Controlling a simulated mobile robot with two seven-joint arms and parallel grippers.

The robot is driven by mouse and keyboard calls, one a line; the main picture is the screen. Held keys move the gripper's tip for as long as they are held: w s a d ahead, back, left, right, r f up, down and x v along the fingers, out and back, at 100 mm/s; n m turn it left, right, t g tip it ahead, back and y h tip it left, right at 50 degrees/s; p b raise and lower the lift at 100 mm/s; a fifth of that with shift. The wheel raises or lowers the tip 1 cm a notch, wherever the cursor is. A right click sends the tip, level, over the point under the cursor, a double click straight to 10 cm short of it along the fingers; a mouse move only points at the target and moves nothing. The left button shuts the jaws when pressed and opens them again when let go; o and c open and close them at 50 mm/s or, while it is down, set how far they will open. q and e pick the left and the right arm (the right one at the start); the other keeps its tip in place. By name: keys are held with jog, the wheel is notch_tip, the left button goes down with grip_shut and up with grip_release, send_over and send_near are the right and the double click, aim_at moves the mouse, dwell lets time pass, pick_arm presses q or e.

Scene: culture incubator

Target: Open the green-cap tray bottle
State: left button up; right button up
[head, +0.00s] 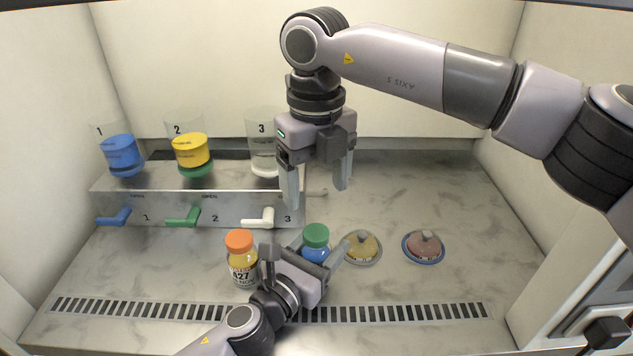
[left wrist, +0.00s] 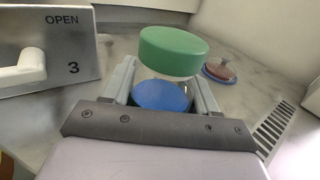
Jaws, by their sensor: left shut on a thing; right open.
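The tray bottle with the green cap (head: 316,234) and blue contents (head: 314,254) stands on the worktop at the front centre. Its cap is on top; the left wrist view also shows the green cap (left wrist: 172,50) above the blue part (left wrist: 160,95). My left gripper (head: 319,251) is shut on the bottle's body below the cap, one finger on each side. The lower bottle is hidden by this gripper. My right gripper (head: 317,197) is open and empty, pointing down above the green cap and apart from it.
An orange-cap bottle (head: 241,262) labelled A27 stands close left of my left gripper. Yellow (head: 362,247) and red (head: 424,246) knobbed lidded dishes lie to the right. A metal rack (head: 160,205) with coloured levers and numbered holders stands behind left.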

aim_at(317, 231)
notch_tip(317, 231, down, 8)
jog(key=m, duration=1.7)
jog(key=shift+f, duration=0.2)
jog(key=c, duration=1.3)
jog(key=shift+r, duration=0.25)
jog(key=shift+r, duration=0.9)
